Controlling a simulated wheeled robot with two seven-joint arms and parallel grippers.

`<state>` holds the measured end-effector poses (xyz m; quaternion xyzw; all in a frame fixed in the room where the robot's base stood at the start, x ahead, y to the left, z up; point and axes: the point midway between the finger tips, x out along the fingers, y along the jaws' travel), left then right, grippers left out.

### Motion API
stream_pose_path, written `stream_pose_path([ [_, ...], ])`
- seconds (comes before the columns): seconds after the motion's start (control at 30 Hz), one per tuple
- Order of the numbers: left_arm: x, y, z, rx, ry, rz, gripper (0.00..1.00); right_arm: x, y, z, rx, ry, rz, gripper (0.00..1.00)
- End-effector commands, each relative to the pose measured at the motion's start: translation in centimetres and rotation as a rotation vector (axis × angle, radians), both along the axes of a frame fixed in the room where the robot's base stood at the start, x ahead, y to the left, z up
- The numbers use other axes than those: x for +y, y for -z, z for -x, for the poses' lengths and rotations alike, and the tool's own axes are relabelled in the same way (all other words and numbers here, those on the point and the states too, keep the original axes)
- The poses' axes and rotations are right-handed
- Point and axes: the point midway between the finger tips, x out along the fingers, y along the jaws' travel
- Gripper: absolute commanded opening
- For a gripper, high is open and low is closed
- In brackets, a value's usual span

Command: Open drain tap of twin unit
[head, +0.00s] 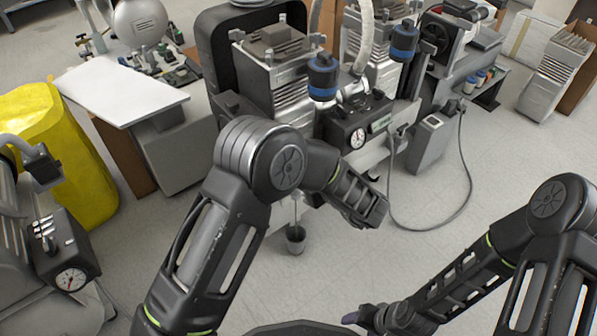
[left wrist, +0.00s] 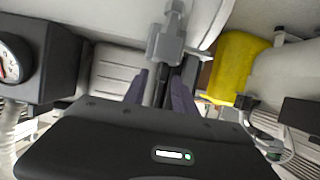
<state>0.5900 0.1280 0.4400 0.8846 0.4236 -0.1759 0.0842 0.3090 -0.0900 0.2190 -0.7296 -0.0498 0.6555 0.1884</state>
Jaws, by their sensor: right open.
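The twin unit (head: 275,75) stands at centre back in the head view, with finned heads, blue-capped filters and a dark gauge box (head: 350,135). A small dark cup (head: 295,238) stands on the floor below it. In the left wrist view a grey metal tap (left wrist: 168,45) hangs below a large pale cylinder. My left gripper (left wrist: 162,85) has its purple fingers apart, with the tap's narrow lower part seen between them; contact cannot be made out. In the head view my left arm hides its gripper. My right gripper (head: 365,318) is open and empty, low over the floor.
A grey hose (head: 465,170) loops on the floor right of the unit beside a grey box (head: 430,143). Another machine with a gauge (head: 70,279) is at lower left.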

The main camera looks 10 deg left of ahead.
Motion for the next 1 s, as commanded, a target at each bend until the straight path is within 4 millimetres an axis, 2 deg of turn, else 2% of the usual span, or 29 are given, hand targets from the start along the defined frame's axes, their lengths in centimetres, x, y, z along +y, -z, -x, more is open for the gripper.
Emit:
stream_pose_path([
  [0.3,-3.5,-2.3,2.7,-0.002,0.004,-0.003,0.33,-0.1,-2.5,0.3,0.009,-0.004,-0.002,0.61],
  [0.5,-5.1,-2.9,4.0,-0.001,0.001,-0.002,0.33,-0.1,-3.3,0.5,0.013,-0.007,-0.002,0.61],
  [1.0,-5.2,-2.8,4.2,0.000,-0.001,0.000,0.33,-0.1,-3.2,0.5,0.014,-0.007,-0.003,0.61],
])
